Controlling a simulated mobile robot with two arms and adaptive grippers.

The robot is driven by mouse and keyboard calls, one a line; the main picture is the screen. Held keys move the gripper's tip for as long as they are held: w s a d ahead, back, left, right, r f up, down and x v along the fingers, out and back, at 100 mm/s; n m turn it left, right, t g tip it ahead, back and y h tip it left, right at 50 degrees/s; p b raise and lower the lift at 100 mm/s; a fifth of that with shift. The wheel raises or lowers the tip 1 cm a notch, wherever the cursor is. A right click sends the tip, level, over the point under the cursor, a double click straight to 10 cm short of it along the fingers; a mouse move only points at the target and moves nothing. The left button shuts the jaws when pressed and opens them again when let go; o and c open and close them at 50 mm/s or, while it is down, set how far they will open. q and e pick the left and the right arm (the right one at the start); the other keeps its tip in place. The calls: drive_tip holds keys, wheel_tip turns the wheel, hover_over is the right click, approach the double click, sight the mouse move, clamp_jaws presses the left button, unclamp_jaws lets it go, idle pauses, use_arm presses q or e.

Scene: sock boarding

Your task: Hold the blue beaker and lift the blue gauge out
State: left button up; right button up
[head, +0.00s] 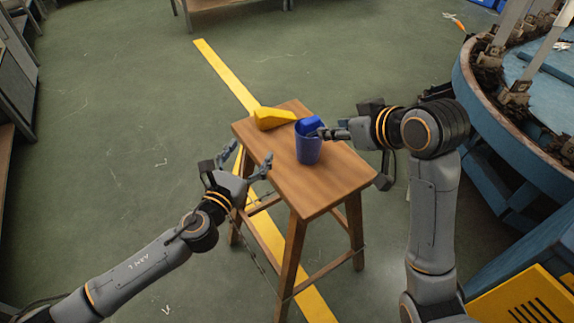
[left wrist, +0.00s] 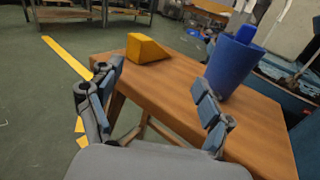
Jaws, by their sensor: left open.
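The blue beaker (head: 308,150) stands upright on a small wooden stool top (head: 322,190). The brighter blue gauge (head: 309,125) sticks up out of its mouth. In the left wrist view the beaker (left wrist: 230,68) is at the right, with the gauge (left wrist: 246,33) above its rim. My left gripper (head: 247,160) is open and empty at the stool's left edge, apart from the beaker. My right gripper (head: 322,133) is at the beaker's right rim, beside the gauge. Its fingertips are partly hidden, so I cannot tell whether it grips anything.
A yellow wedge-shaped block (head: 274,118) lies on the stool behind and left of the beaker. A large round blue machine (head: 510,125) stands to the right. The front of the stool top is clear, and open floor lies to the left.

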sight(316, 131)
use_arm(q)
drive_tip(key=s+d+h, duration=0.1)
drive_tip(key=d, duration=0.2)
drive_tip(key=s+d+h, duration=0.1)
drive_tip(key=d, duration=0.2)
drive_tip(key=s+d+r+m+g, duration=0.1)
drive_tip(key=d, duration=0.2)
drive_tip(key=shift+s+r+h, duration=0.1)
drive_tip(key=shift+s+h, duration=0.3)
drive_tip(key=shift+w+d, duration=0.1)
drive_tip(key=shift+d, duration=0.15)
drive_tip(key=x, duration=1.3)
drive_tip(key=shift+w+d, duration=0.15)
drive_tip(key=c, duration=1.2)
drive_tip(key=shift+c, duration=0.6)
